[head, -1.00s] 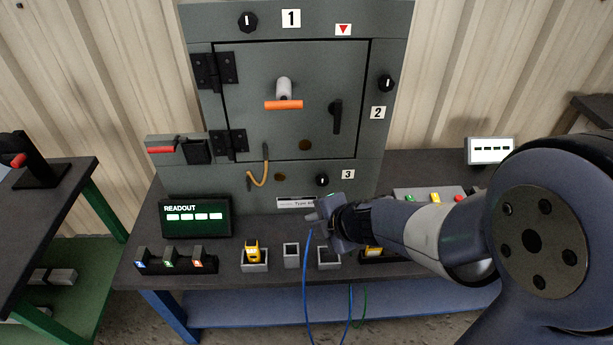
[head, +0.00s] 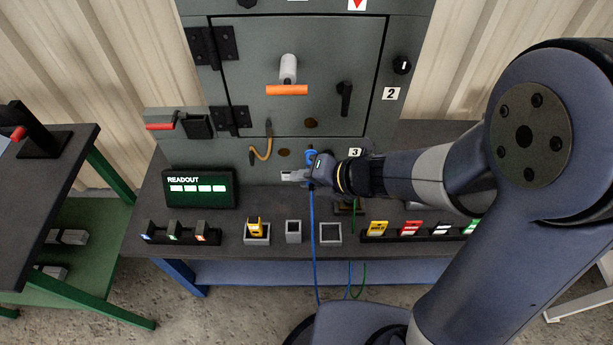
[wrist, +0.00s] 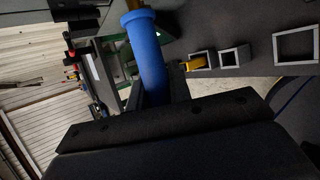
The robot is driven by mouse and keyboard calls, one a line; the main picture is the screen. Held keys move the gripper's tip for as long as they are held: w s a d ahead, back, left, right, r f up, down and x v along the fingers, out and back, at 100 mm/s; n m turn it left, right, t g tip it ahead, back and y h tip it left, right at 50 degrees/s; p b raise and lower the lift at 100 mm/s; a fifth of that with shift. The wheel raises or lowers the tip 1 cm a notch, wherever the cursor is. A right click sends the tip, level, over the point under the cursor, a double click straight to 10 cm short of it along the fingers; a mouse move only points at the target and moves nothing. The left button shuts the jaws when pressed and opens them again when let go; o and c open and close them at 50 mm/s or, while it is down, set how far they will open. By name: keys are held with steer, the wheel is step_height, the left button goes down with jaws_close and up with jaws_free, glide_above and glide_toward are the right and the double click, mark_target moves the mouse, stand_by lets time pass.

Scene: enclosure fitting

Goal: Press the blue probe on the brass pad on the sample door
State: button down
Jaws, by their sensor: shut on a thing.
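The sample door (head: 270,70) is a closed grey panel with an orange-tipped handle (head: 287,88) and a black latch lever (head: 345,98). A round brass pad (head: 311,123) sits near the door's lower edge. A similar pad (head: 284,152) sits on the frame below the door. My gripper (head: 313,171) is shut on the blue probe (head: 311,157), in front of the frame below the door. The probe's blue barrel (wrist: 147,50) shows in the wrist view. The probe is apart from the door's pad; its tip is hard to make out in the head view.
A readout (head: 200,188) stands left on the bench. Several small holders line the front edge, including an empty square one (head: 330,233) and one with a yellow block (head: 256,232). A blue cable (head: 313,250) hangs from the probe. A strap (head: 262,152) bridges door and frame.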

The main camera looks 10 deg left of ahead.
steer(key=w+a+p, duration=0.1)
steer(key=w, duration=0.5)
steer(key=shift+w+a, duration=0.15)
steer(key=shift+a, duration=0.1)
steer(key=shift+w+r+p, duration=0.1)
steer(key=shift+w+p, duration=0.2)
steer(key=shift+p, duration=0.15)
stand_by(2.0)
steer(key=shift+s, duration=0.15)
steer(key=shift+s+d+b, duration=0.25)
steer(key=shift+s+b, duration=0.05)
steer(key=shift+s, duration=0.8)
steer(key=shift+s+d+b, duration=0.25)
steer(key=shift+s+d, duration=0.05)
steer(key=shift+s, duration=0.8)
steer(key=shift+s+d+b, duration=0.25)
steer(key=shift+s+b, duration=0.05)
steer(key=shift+s, duration=0.8)
